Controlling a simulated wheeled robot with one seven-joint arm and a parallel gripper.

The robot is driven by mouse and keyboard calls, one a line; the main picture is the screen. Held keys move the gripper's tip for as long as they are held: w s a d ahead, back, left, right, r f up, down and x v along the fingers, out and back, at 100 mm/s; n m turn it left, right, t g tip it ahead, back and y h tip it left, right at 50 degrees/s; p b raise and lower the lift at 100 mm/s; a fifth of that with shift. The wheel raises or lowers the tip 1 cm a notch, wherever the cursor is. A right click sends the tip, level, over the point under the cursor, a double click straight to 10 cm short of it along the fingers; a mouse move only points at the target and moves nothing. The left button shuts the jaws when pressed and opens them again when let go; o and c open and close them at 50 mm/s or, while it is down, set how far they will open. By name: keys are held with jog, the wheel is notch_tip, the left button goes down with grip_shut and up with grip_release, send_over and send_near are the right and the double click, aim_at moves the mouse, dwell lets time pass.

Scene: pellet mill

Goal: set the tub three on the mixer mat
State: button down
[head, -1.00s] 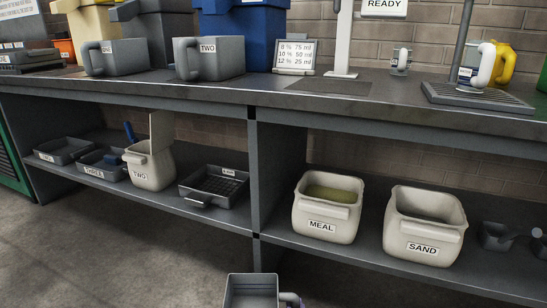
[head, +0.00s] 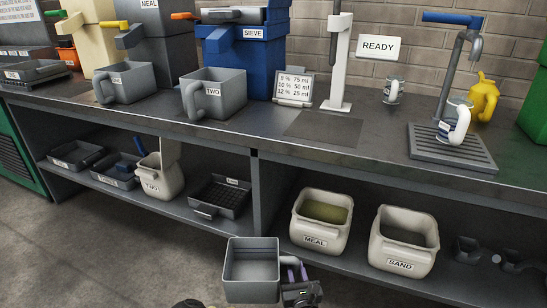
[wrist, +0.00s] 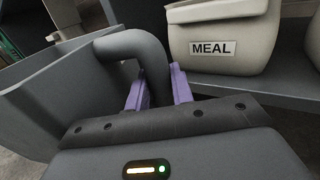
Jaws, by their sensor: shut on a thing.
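A grey square tub (head: 240,295), open at the top and looking empty, is held in front of the bench at lower-shelf height. No label shows on it, so I cannot tell whether it is tub three. My gripper (head: 293,270) is at its right side, its purple fingers shut on the tub's handle. In the wrist view my gripper (wrist: 158,90) has the curved dark handle (wrist: 135,45) between its fingers. A dark flat mat (head: 323,130) lies bare on the counter before the white stand; I take it as the mixer mat.
Tubs one (head: 123,84) and two (head: 214,95) stand on the counter (head: 250,125) left of the mat. The white stand (head: 337,65) and a recipe card (head: 293,88) are behind it. A drip tray (head: 450,150) is at right.

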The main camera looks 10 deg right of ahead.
jog(key=r+p, duration=0.2)
jog(key=r, duration=0.1)
jog(key=r+p, duration=0.3)
jog(key=r, duration=0.1)
jog(key=r+p, duration=0.2)
jog(key=r, duration=0.1)
jog(key=shift+s+r, duration=0.15)
jog(key=shift+s, duration=0.15)
jog(key=shift+a, duration=0.15)
